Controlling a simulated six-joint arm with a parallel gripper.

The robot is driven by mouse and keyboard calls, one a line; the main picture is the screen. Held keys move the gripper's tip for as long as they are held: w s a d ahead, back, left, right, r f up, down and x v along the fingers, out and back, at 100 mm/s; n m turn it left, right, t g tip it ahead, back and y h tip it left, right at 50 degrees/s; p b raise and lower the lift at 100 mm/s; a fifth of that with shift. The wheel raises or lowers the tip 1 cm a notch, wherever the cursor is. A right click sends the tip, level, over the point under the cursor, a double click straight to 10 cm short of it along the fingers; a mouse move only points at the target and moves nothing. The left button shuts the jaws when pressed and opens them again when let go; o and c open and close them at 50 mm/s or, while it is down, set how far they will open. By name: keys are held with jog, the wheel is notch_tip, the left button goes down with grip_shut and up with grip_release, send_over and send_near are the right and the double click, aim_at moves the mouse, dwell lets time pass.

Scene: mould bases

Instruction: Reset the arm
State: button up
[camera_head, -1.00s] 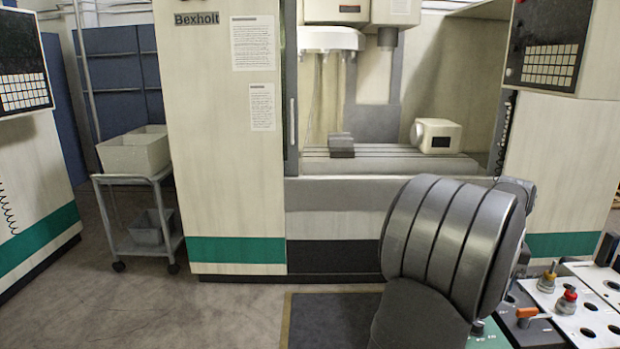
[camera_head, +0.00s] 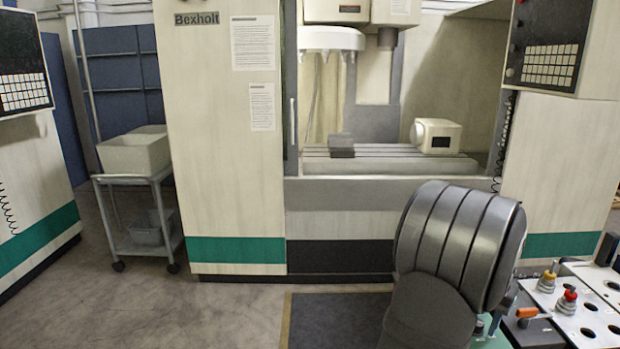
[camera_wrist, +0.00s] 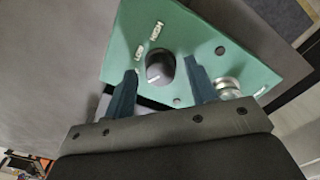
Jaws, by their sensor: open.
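My gripper (camera_wrist: 160,90) shows in the wrist view with its two dark blue fingers apart and nothing held between them. Past the fingertips lies a green plate (camera_wrist: 200,50) with a black round knob (camera_wrist: 160,70), a few small white labels and dark holes. The knob appears between the fingers in the picture; I cannot tell how far away it is.
A tray with tool holders (camera_head: 567,300) and an orange-handled part (camera_head: 527,314) stands at the lower right, close to my arm. A milling machine (camera_head: 225,150) stands behind. A grey cart (camera_head: 140,235) is at the left. Floor at centre-left is clear.

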jog(key=m, duration=0.7)
jog(key=shift+r, duration=1)
jog(key=o, duration=1.1)
jog(key=shift+c, duration=0.2)
jog(key=shift+s+a+r+n+t+h, duration=0.2)
jog(key=shift+s+a+n+t+h, duration=0.15)
jog(key=shift+h, duration=0.25)
jog(key=s+a+r+n+t+h, duration=0.2)
jog(key=a+n+t+h, duration=0.1)
jog(key=s+a+r+n+t+h, duration=0.1)
jog(key=s+a+t, duration=0.1)
jog(key=shift+a+n+h, duration=0.15)
jog(key=shift+n+h, duration=0.1)
jog(key=shift+h, duration=0.05)
jog(key=s+a+r+n+t+h, duration=0.2)
jog(key=s+a+n+t, duration=0.25)
jog(key=a, duration=0.35)
jog(key=x, duration=1)
jog(key=shift+w+r, duration=0.3)
jog(key=shift+w, duration=0.05)
jog(key=shift+s, duration=0.1)
